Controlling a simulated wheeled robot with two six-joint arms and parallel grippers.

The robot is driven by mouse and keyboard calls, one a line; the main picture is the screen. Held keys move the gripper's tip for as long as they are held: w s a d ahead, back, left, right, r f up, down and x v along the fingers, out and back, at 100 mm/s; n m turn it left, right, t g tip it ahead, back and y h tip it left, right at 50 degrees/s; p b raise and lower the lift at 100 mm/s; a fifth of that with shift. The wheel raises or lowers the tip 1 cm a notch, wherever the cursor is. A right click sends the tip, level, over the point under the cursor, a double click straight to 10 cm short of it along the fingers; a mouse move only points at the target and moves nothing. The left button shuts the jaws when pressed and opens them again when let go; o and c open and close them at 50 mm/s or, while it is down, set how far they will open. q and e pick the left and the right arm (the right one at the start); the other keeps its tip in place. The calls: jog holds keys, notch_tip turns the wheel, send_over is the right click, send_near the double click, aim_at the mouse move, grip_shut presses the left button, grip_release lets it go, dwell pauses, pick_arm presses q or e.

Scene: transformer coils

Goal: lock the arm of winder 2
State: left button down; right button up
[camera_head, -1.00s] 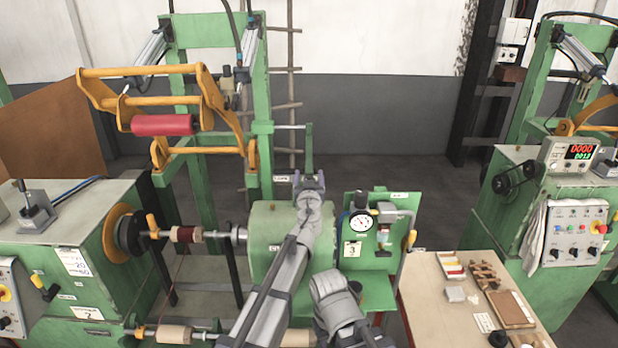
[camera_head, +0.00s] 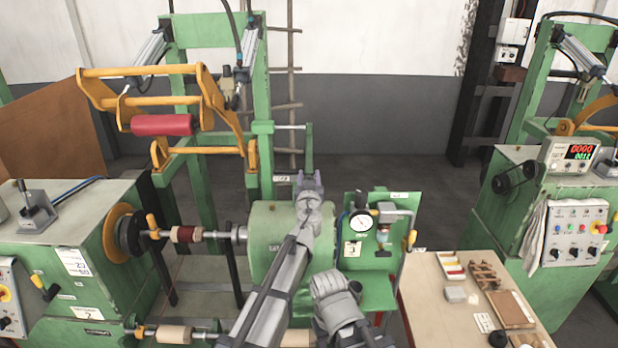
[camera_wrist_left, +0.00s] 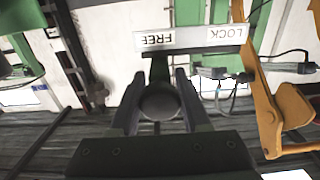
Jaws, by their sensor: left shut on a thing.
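Winder 2's yellow arm (camera_head: 208,95), with a red roller (camera_head: 162,125), is raised on its green frame at the left. A part of it shows at the right of the left wrist view (camera_wrist_left: 262,85). In the left wrist view my left gripper (camera_wrist_left: 160,100) is shut on the round dark knob of a lock lever (camera_wrist_left: 159,101). The lever's stem points to a white plate (camera_wrist_left: 190,39) reading FREE and LOCK, nearer the FREE end.
Winder 2's green cabinet (camera_head: 65,235) stands at left, with a coil (camera_head: 186,234) on its shaft. A green unit with a dial gauge (camera_head: 359,222) stands right of my left arm. A table (camera_head: 436,300) with small parts and another winder (camera_head: 545,215) are at right.

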dwell(0.8)
pick_arm(q)
jog(key=shift+a, duration=0.15)
jog(key=a, duration=1)
jog(key=c, duration=0.7)
grip_release()
jog(key=shift+c, duration=0.2)
jog(key=o, duration=0.3)
jog(key=shift+a, duration=0.2)
jog(key=shift+o, duration=0.2)
jog(key=shift+d, duration=0.1)
pick_arm(e)
jog(key=shift+a, duration=0.9)
